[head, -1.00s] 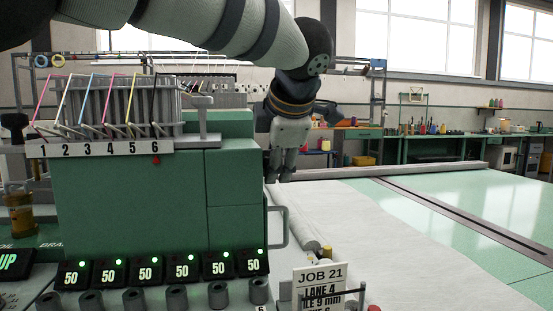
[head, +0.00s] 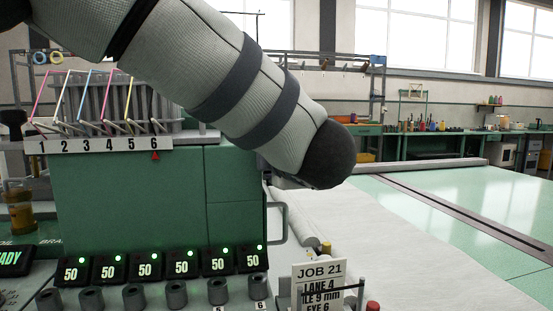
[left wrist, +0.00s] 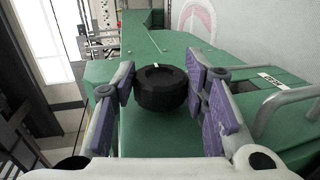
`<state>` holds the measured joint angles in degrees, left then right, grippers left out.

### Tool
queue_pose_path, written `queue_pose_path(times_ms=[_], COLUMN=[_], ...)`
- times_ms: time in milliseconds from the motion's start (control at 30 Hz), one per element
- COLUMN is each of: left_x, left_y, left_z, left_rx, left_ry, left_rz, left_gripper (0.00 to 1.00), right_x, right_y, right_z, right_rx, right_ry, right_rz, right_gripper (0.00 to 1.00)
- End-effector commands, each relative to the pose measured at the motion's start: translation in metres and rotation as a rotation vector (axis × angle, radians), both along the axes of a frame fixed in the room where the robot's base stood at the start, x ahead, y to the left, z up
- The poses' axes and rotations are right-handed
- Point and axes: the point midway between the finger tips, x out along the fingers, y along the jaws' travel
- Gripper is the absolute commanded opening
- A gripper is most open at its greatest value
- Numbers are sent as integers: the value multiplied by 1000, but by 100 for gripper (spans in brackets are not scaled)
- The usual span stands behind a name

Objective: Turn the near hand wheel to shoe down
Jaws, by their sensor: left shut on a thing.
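The hand wheel (left wrist: 160,90) is a black round knob with a white mark on its top, on the green machine housing in the left wrist view. My left gripper (left wrist: 162,98) is shut on it, with a purple-padded finger on either side of the rim. In the head view my left arm crosses the top of the picture and hides both the wheel and the gripper. My right gripper is in neither view.
The green machine (head: 130,205) carries numbered levers and a row of units reading 50 with green lights. A JOB 21 card (head: 319,285) stands at the front.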

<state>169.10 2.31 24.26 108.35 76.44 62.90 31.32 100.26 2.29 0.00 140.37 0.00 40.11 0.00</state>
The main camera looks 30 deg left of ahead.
Motion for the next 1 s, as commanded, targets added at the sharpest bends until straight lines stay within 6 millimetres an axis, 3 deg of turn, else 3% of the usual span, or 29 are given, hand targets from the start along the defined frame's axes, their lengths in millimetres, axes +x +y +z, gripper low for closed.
queue_pose_path(times_ms=[467, 500, 567, 867, 1000], left_x=[0, 0, 0, -1, -15], left_y=[1, 1, 1, 0, -12], left_z=[-1, -1, -1, 0, 2], left_rx=[10, 10, 10, 8, 2], left_ry=[-9, -9, -9, -9, -7], left_rz=[2, 2, 2, 2, -2], left_gripper=[12, 49, 61, 61, 61], right_x=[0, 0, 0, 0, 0], right_y=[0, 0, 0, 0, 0], right_z=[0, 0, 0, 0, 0], right_rx=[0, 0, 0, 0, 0], right_ry=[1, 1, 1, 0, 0], right_rz=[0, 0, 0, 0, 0], right_gripper=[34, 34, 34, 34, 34])
